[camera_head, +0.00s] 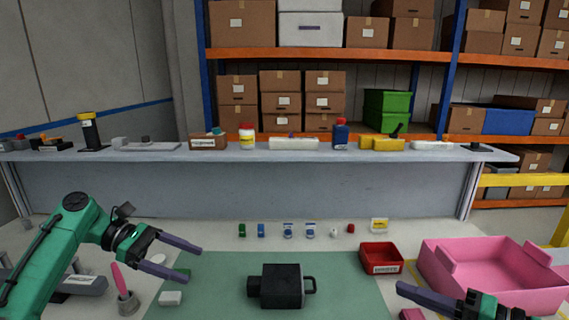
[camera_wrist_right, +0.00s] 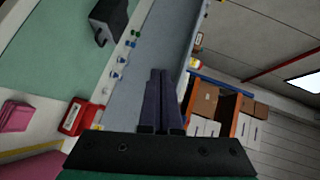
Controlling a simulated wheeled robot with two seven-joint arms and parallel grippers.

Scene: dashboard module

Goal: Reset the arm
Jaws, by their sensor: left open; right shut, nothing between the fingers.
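My left gripper (camera_head: 194,262) is open and empty, above the left edge of the green mat. My right gripper (camera_head: 401,288) is at the lower right in the head view, left of and in front of the pink bin. Its fingers (camera_wrist_right: 160,74) lie together in the right wrist view with nothing between them. A black module (camera_head: 282,286) with a side handle sits on the green mat (camera_head: 215,285) between my grippers. It also shows in the right wrist view (camera_wrist_right: 107,17).
A red tray (camera_head: 380,257) and a large pink bin (camera_head: 490,264) stand at the right. Several small coloured parts (camera_head: 288,230) line the back of the table below a raised grey shelf (camera_head: 250,185). A pink-handled tool (camera_head: 117,276) stands in a holder at the left.

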